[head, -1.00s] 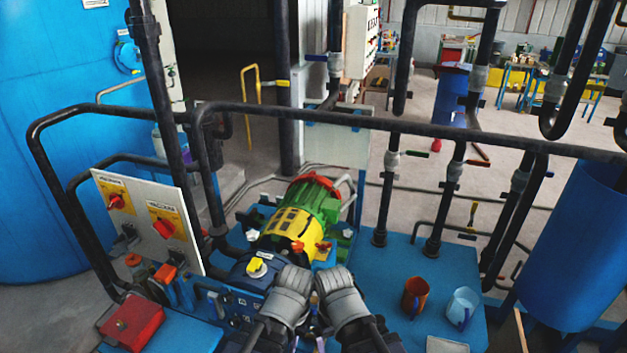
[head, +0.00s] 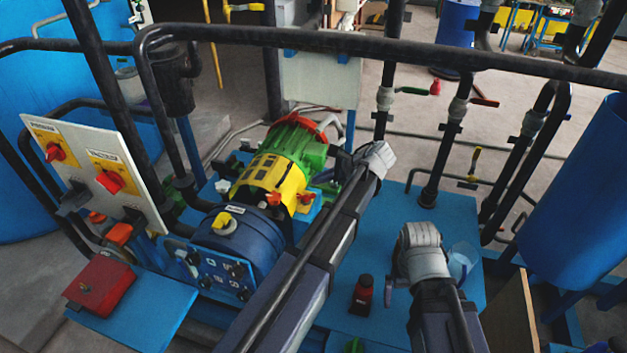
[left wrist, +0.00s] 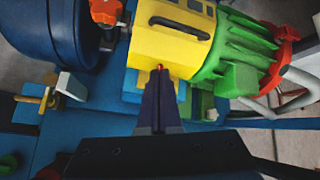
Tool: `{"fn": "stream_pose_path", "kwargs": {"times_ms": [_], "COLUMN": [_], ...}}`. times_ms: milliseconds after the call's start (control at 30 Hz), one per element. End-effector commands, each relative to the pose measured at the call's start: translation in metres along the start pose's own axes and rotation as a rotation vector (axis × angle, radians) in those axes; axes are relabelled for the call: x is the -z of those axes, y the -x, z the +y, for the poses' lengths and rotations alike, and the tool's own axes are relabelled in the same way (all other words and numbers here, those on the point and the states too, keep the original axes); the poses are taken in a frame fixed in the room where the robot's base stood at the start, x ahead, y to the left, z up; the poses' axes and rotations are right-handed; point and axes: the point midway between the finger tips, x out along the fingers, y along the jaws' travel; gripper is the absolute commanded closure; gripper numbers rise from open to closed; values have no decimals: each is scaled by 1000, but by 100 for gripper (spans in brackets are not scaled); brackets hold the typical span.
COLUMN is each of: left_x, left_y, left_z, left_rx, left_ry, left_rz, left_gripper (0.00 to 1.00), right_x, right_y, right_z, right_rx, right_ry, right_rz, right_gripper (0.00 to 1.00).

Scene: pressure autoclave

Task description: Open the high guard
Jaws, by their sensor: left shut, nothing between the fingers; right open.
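A yellow guard (head: 268,180) sits between the blue drum-shaped housing (head: 238,245) and the green finned motor (head: 297,148). It also shows in the left wrist view (left wrist: 165,48), with a dark handle (left wrist: 180,27) on its face. It appears closed down over the machine; which cover is the high guard I cannot tell for certain. My left gripper (left wrist: 159,75) is shut and empty, its tips close to the guard's lower edge; I cannot tell if they touch. In the head view the left arm reaches past the housing's right side. My right gripper (head: 392,288) is open over the blue bench.
A white switch panel (head: 85,165) with red knobs and a red box (head: 100,285) stand left. A dark bottle (head: 363,295) and a pale blue cup (head: 460,260) are by my right arm. A black rail (head: 400,48) crosses above the machine. A blue tank (head: 580,195) stands right.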

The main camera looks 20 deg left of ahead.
Motion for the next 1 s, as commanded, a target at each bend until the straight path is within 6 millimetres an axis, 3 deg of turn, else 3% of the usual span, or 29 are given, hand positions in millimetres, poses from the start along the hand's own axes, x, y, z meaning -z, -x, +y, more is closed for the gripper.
{"fn": "stream_pose_path", "kwargs": {"times_ms": [233, 767, 833, 1000], "left_x": [2, 3, -10, -25], "left_y": [-14, -103, -95, -89], "left_z": [2, 2, -1, 0], "left_rx": [-1, -2, 0, -1], "left_ry": [-1, 1, 0, 0], "left_rz": [-1, 0, 1, 1], "left_gripper": [100, 100, 100, 100], "right_x": [1, 4, 3, 3], "right_y": [-11, -70, -55, -42], "right_z": [-1, -7, -5, -4], "right_rx": [0, 0, 0, 0], "right_ry": [0, 0, 0, 0], "right_rz": [0, 0, 0, 0], "right_gripper": [3, 3, 3, 3]}}
